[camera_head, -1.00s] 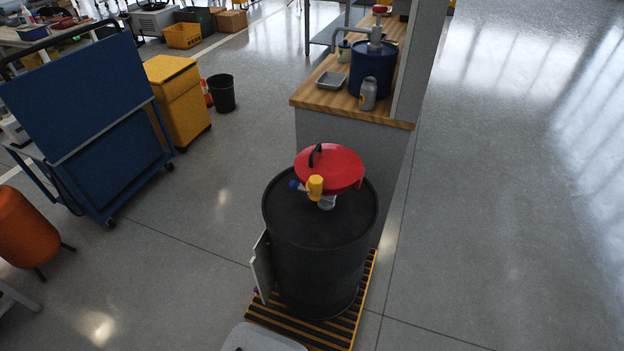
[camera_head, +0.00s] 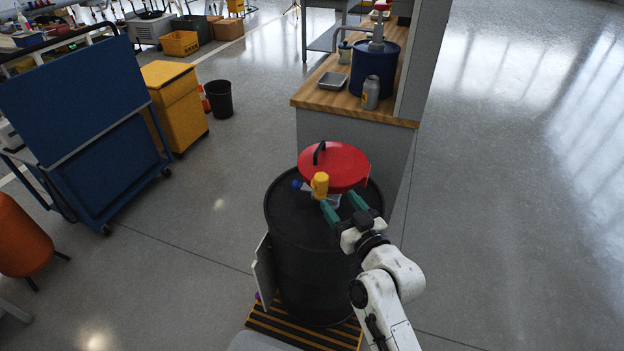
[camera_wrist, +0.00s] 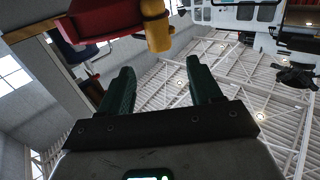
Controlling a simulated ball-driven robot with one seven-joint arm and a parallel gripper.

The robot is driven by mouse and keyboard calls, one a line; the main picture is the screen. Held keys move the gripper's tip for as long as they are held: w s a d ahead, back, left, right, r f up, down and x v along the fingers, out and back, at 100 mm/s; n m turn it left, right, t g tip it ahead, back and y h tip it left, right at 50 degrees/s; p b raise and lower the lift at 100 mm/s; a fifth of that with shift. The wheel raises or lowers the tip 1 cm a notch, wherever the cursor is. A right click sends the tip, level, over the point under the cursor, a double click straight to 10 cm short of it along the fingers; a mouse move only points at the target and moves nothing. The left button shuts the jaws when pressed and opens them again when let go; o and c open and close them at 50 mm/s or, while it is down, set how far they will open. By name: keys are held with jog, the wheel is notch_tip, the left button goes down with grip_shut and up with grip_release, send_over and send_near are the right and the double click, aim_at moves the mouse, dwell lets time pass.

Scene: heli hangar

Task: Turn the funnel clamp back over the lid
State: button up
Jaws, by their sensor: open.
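A red funnel lid (camera_head: 334,165) with a black handle sits above the black drum (camera_head: 312,262). The yellow clamp (camera_head: 320,185) stands at the lid's near edge, with a blue part at its left. My gripper (camera_head: 342,207) is open just right of and near the clamp, above the drum top, and looks empty. In the wrist view the clamp (camera_wrist: 157,26) and the red lid (camera_wrist: 103,19) show at the top, beyond the fingertips of my gripper (camera_wrist: 158,78). Whether a finger touches the clamp or the clear part below it, I cannot tell.
The drum stands on a black and yellow striped platform (camera_head: 300,329). A wood-topped counter (camera_head: 392,111) with a blue pump drum (camera_head: 373,70), a grey bottle (camera_head: 370,93) and a tray (camera_head: 333,80) is behind. A blue cart (camera_head: 85,125) stands left. The floor on the right is clear.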

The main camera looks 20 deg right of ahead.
aim_at(325, 182)
jog(key=w, duration=0.3)
jog(key=w+a+p, duration=0.1)
jog(key=w, duration=0.2)
jog(key=w+p, duration=0.1)
jog(key=w, duration=0.3)
jog(key=shift+w+a, duration=0.1)
jog(key=shift+a, duration=0.2)
jog(key=shift+c, duration=0.3)
jog(key=c, duration=0.9)
